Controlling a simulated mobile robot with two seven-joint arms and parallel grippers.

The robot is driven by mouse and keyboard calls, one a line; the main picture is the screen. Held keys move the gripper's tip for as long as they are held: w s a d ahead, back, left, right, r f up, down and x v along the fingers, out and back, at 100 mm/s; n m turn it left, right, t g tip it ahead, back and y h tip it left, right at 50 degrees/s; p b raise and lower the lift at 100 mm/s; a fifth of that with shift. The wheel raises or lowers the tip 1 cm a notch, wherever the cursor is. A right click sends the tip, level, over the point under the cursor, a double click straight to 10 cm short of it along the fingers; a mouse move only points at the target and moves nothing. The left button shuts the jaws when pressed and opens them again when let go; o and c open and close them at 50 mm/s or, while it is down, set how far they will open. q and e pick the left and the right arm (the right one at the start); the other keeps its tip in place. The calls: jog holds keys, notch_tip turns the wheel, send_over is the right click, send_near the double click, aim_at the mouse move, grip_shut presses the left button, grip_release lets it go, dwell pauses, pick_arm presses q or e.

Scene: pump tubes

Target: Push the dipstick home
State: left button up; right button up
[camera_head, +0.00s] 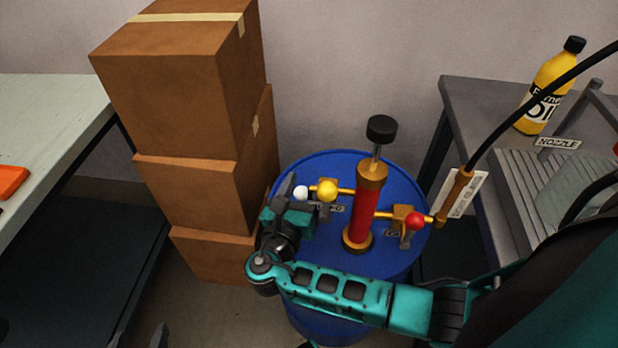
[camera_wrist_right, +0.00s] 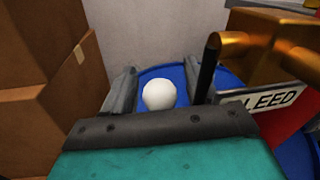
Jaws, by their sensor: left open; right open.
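A white ball knob (camera_head: 301,192), which looks like the dipstick's top, stands on the left part of the blue drum's lid. It also shows in the right wrist view (camera_wrist_right: 159,95), between the fingers of my right gripper (camera_wrist_right: 165,88). In the head view my right gripper (camera_head: 290,194) is at the drum's left edge, close beside the knob. It is open, with gaps visible on both sides of the knob. The stick below the knob is hidden. The fingertips of my left gripper (camera_head: 145,337) show at the bottom left, open, empty and far from the drum.
A red hand pump (camera_head: 364,213) with a black handle (camera_head: 381,129) stands on the drum (camera_head: 400,185). A yellow knob (camera_head: 327,190) sits just right of the white knob, a red knob (camera_head: 415,219) further right. Stacked boxes (camera_head: 205,195) rise close on the left.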

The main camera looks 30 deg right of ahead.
jog(key=shift+w+d, duration=0.1)
jog(key=shift+c, duration=0.2)
grip_shut()
dwell(0.5)
